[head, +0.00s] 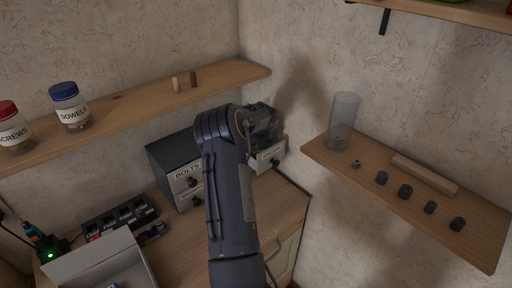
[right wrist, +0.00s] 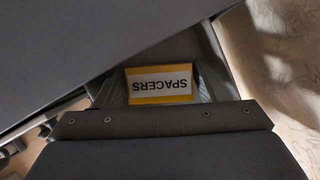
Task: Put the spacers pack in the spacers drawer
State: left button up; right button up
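The spacers pack (right wrist: 160,85), yellow with a white SPACERS label that reads upside down, shows in the right wrist view. It sits centred between the dark fingers of my right gripper (right wrist: 160,95), which appear close against both its sides. In the head view my right gripper (head: 262,122) is just above a drawer front (head: 268,156) with a pale label and black knob. That label's text is too small to read. My arm hides the pack and part of the drawer unit in this view. My left gripper is not in view.
A dark drawer cabinet (head: 172,158) with a BOLTS label stands left of my arm on the wooden worktop (head: 285,215). A shelf (head: 120,105) with jars runs above. A right shelf (head: 455,220) holds a clear cylinder (head: 343,120) and several dark knobs. An open box (head: 98,262) is front left.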

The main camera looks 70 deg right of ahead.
jog(key=shift+r, duration=0.1)
jog(key=shift+r, duration=0.2)
jog(key=b+v, duration=0.2)
jog(key=v, duration=1)
jog(key=w+a+r+n+t+y, duration=0.15)
jog(key=w+a+n, duration=0.25)
jog(key=a+n, duration=0.45)
jog(key=w+a+r+n+t+y, duration=0.15)
jog(key=w+a+n, duration=0.4)
jog(key=a, duration=0.65)
jog(key=w+a+r+n+t+y, duration=0.1)
jog(key=w+a+r+n+y, duration=0.15)
jog(key=a+n, duration=0.65)
jog(key=s+a+f+n, duration=0.1)
jog(key=s+a+n, duration=0.2)
jog(key=a+n, duration=0.4)
jog(key=s+a+f+n+y, duration=0.1)
jog(key=s+a+f+n, duration=0.1)
jog(key=a+n, duration=0.5)
jog(key=s+a+f+n+g+y, duration=0.1)
jog(key=s+a+n, duration=0.3)
jog(key=a+n, duration=0.4)
jog(key=a, duration=0.4)
